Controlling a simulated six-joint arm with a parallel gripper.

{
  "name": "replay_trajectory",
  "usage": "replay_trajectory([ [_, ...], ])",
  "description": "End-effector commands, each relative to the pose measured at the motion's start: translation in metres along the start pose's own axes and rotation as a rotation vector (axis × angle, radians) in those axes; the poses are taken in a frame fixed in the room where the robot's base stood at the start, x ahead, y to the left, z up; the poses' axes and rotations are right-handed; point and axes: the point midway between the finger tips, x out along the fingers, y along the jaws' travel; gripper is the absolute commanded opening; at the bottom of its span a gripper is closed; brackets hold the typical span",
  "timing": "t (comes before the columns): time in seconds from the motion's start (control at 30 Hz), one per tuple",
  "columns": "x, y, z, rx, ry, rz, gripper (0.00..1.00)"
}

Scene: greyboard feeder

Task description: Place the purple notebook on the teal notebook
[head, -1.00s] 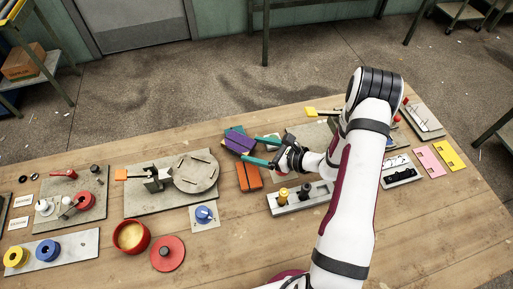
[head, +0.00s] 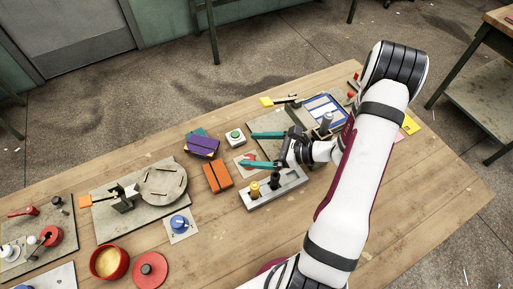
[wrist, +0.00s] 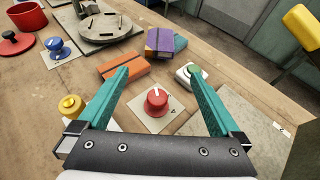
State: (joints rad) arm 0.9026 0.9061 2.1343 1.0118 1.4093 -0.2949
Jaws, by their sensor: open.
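The purple notebook (head: 203,146) lies on top of the teal notebook (head: 195,132) in the head view, a little askew. The teal one shows mainly at its back edge; the rest is hidden under the purple. The purple notebook also shows in the wrist view (wrist: 169,41), beyond my fingertips. My gripper (head: 248,149) is open, with its teal fingers apart and nothing between them. It is to the right of the notebooks, clear of them. In the wrist view the open fingers (wrist: 157,72) stand above a red knob.
An orange notebook (head: 218,176) lies just in front of the purple one. A button box (head: 235,137) stands close to its right. The red knob (wrist: 157,101) is below my gripper. A block with yellow and black pegs (head: 274,188) is in front of it.

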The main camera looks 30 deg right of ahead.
Motion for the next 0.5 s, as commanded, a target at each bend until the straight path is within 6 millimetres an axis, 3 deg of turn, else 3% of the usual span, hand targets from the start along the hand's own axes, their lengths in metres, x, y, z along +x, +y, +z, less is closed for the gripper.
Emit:
replay_trajectory([
  [0.07, -0.003, 0.003, 0.005, -0.018, 0.003, 0.016, 1.0],
  [0.17, 0.002, 0.025, 0.038, -0.134, 0.028, 0.134, 1.0],
  [0.27, 0.005, 0.085, 0.093, -0.391, 0.097, 0.387, 1.0],
  [0.33, -0.005, 0.137, 0.121, -0.602, 0.169, 0.578, 1.0],
  [0.4, -0.024, 0.184, 0.135, -0.831, 0.258, 0.753, 1.0],
  [0.5, -0.061, 0.229, 0.137, -1.156, 0.401, 0.939, 1.0],
])
